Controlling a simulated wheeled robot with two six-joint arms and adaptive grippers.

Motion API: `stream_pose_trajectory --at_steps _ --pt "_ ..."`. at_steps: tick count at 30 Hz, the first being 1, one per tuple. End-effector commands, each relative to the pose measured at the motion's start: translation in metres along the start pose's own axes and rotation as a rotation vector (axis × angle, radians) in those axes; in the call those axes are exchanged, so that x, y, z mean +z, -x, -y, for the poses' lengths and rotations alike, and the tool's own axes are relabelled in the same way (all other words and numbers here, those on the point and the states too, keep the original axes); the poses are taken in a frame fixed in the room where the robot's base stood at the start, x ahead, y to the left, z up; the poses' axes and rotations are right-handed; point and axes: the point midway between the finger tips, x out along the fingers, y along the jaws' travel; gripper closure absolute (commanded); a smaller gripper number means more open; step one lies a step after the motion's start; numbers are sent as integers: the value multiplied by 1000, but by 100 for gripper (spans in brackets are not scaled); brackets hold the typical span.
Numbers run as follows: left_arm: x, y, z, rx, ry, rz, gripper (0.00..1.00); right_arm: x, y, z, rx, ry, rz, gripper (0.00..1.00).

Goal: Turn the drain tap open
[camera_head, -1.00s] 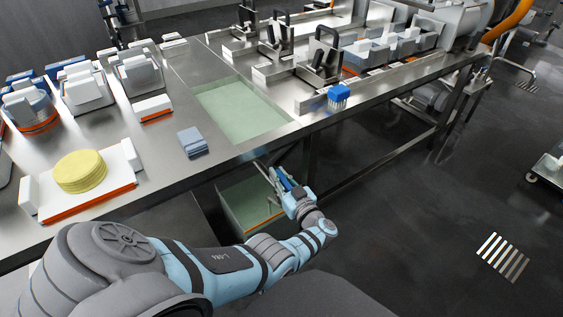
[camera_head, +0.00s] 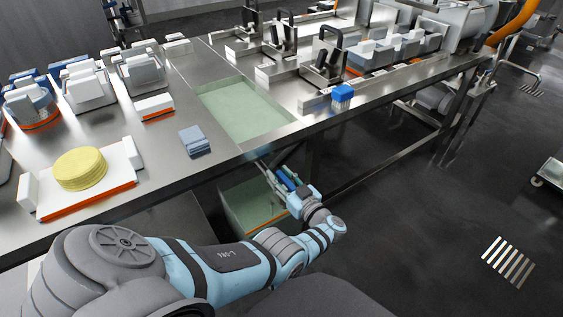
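My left gripper (camera_head: 272,172) is at the table's front edge, just below the greenish recessed basin (camera_head: 245,108) in the steel top. Its fingers point up and to the left, toward the underside of the table edge. The drain tap cannot be made out; the table edge and the gripper may hide it. Whether the fingers touch or hold anything is too small to tell. A greenish bin (camera_head: 236,210) stands under the table, below and left of the gripper. My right gripper is not in view.
A blue-topped brush (camera_head: 342,93) is at the front edge. Steel presses (camera_head: 325,62) stand behind.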

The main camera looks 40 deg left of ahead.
Motion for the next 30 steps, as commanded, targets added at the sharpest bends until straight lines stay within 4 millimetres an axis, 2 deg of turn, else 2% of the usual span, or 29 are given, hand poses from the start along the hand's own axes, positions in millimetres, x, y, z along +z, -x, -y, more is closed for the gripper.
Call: stream_pose_trajectory --at_steps 7,15,18,30 --pt "0 6 -1 3 0 1 65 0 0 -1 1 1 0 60" --pt "1 61 0 1 1 3 65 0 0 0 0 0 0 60" --pt "0 73 0 1 0 1 65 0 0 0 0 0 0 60" --pt "0 75 0 0 0 0 65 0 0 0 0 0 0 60"
